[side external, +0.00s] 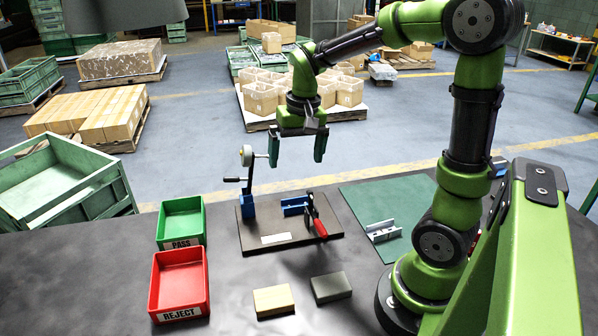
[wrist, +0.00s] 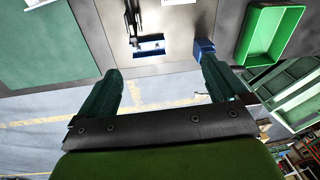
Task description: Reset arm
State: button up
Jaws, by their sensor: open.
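My gripper (side external: 298,148) is open and empty, raised above the back of the dark fixture board (side external: 262,248). Its two green fingers are spread apart in the wrist view (wrist: 162,85). The board carries a blue stand with a dial gauge (side external: 247,157) and a black lever at the left. A blue block (side external: 294,205) and a clamp with a red handle (side external: 320,228) sit on its right part. The blue block also shows in the wrist view (wrist: 149,47), ahead of the fingers.
The green PASS tray (side external: 181,215) and red REJECT tray (side external: 180,278) stand left of the board and look empty. A tan block (side external: 273,300) and a dark grey block (side external: 331,288) lie in front. A grey metal part (side external: 383,231) rests on the green mat (side external: 365,200).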

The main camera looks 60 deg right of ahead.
jog(key=s+a+r+n+t+y, duration=0.1)
jog(key=s+a+r+n+t, duration=0.3)
jog(key=s+a, duration=0.5)
jog(key=shift+s+a+r+t+y, duration=0.15)
jog(key=shift+a+r+t+y, duration=0.25)
jog(key=shift+a+r+t, duration=1)
